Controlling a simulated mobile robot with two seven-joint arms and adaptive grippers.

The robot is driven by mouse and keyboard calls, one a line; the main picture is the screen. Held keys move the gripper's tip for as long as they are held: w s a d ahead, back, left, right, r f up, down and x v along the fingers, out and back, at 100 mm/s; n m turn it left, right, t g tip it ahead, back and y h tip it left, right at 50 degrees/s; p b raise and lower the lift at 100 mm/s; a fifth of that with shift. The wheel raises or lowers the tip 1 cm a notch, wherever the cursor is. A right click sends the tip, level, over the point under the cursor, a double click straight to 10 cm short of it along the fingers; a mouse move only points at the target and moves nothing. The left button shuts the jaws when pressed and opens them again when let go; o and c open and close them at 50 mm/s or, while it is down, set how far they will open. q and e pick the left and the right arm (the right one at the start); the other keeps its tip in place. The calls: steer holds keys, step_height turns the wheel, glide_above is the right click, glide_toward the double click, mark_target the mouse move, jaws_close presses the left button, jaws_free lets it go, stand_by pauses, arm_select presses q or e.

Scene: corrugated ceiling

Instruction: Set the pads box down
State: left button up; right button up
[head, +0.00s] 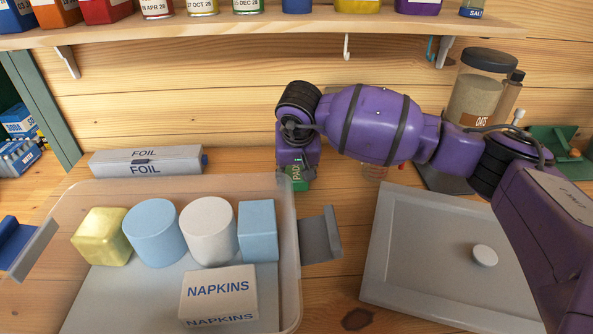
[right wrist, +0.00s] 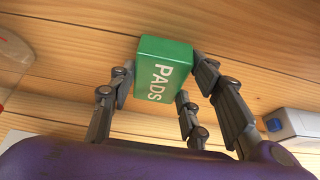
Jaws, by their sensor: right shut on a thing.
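The pads box (right wrist: 163,70) is a small green box with white "PADS" lettering. In the right wrist view it sits between the fingers of my right gripper (right wrist: 165,85), which is shut on it. In the head view the right gripper (head: 296,165) points down behind the right back corner of the clear bin, and only a small green part of the pads box (head: 300,183) shows below it. The box is close to the wooden worktop; I cannot tell whether it touches. My left gripper is not in view.
The clear bin (head: 291,270) holds a napkins box (head: 218,293) and several blocks. A foil box (head: 146,161) lies behind it. A grey lid (head: 425,240) lies at right, near an oats jar (head: 478,95). A shelf (head: 270,22) hangs above. Bare wood shows between bin and lid.

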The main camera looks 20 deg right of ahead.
steer(key=shift+f, duration=0.15)
steer(key=o, duration=1.1)
steer(key=shift+o, duration=0.2)
steer(key=shift+r, duration=0.5)
steer(key=v, duration=1.1)
steer(key=shift+s, duration=0.3)
steer(key=shift+a+r, duration=0.1)
steer(key=shift+r, duration=0.05)
